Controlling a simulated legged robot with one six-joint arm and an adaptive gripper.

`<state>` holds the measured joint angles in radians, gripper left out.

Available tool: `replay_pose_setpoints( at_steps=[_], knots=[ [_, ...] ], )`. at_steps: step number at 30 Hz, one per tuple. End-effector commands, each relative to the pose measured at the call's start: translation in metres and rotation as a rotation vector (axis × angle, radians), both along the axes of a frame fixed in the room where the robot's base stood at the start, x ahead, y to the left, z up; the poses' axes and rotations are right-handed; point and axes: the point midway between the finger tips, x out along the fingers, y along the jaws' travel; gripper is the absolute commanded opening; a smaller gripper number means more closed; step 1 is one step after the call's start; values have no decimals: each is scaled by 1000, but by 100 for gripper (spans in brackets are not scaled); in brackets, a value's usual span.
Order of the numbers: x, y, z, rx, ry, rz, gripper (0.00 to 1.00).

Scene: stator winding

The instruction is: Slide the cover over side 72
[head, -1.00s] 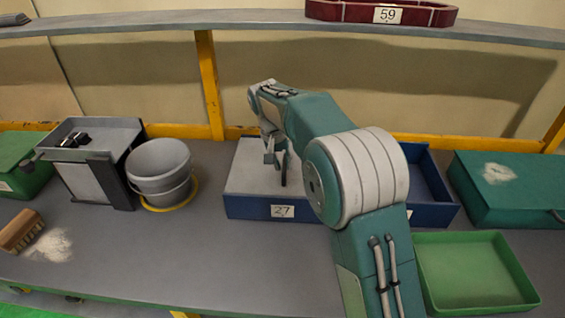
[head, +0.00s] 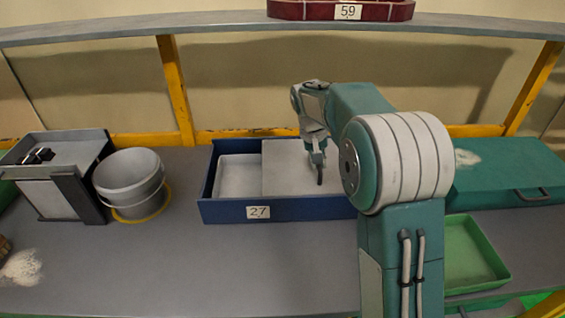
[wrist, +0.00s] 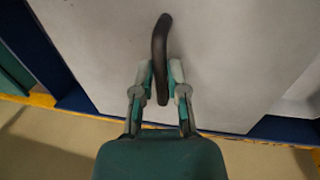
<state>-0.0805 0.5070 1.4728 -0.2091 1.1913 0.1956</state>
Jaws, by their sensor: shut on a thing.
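The pale grey cover (head: 283,170) lies on the long blue box (head: 228,214), over its middle and on toward the right. The right end is hidden behind my arm in the head view. The number 27 (head: 258,212) marks the front wall at left. No label 72 shows. The left compartment (head: 238,177) is uncovered, with a pale inside. My gripper (head: 318,160) is shut on the cover's dark curved handle (wrist: 160,38). In the wrist view both fingers (wrist: 160,77) pinch it, and the cover (wrist: 90,45) reaches near the blue wall at left.
A grey bucket (head: 130,180) and a grey bin (head: 60,195) stand left of the box. A teal case (head: 510,175) and a green tray (head: 470,250) are at right. A shelf with a red tray (head: 340,10) runs above.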

Motion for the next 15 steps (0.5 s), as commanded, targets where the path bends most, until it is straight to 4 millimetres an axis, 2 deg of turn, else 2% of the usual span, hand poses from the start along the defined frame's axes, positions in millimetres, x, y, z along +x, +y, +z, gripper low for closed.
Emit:
replay_pose_setpoints(
  at_steps=[1,6,10,15],
  knots=[
    [-1,-20,-1,-1,3,-8,0],
    [-3,-70,-2,-2,4,-7,0],
    [-4,-100,-2,-1,3,-5,0],
    [-5,-126,-2,-1,4,-3,0]
  ],
)
